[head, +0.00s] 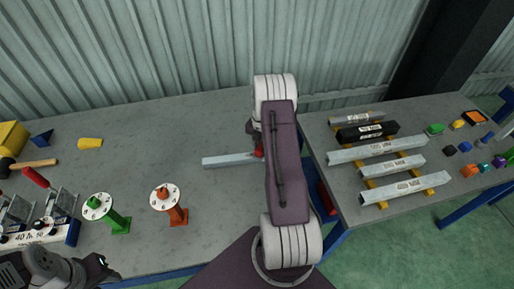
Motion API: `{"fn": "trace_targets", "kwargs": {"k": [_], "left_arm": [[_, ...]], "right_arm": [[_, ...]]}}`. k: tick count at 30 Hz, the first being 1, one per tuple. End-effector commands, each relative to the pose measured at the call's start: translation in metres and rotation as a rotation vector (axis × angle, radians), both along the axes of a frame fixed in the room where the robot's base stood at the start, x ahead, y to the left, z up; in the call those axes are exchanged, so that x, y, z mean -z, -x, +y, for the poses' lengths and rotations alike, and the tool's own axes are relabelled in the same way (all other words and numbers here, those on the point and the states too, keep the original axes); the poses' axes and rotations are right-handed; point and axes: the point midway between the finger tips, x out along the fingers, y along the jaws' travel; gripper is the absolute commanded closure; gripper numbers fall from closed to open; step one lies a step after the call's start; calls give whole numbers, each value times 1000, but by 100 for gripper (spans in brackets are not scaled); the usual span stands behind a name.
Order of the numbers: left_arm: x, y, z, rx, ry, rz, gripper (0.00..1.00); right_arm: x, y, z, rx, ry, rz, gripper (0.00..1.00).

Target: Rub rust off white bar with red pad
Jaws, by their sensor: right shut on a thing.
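A pale white bar (226,160) lies flat on the grey table in the head view. Its right end is hidden behind my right arm. A small bit of the red pad (259,152) shows at the bar's right part, under my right gripper (256,142). The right gripper is shut on the pad, and the arm covers most of it. I cannot tell whether the pad touches the bar. No rust can be made out at this size. My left gripper (98,264) is low at the left edge, partly cut off, away from the bar; its jaws are unclear.
A second table (345,205) on the right holds several bars and small coloured parts. A corrugated wall (180,60) stands behind.

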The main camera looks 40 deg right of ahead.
Motion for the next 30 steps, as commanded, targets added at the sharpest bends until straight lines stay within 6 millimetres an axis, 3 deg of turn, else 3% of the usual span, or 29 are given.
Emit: {"fn": "trace_targets", "kwargs": {"k": [14,23,30], "left_arm": [[-5,0,0,0,0,0,64],[-6,0,0,0,0,0,64],[-11,0,0,0,0,0,64]], "right_arm": [[-1,20,-30,1,-2,2,100],[1,18,-26,-1,-2,2,100],[0,5,-6,-3,-2,3,100]]}}
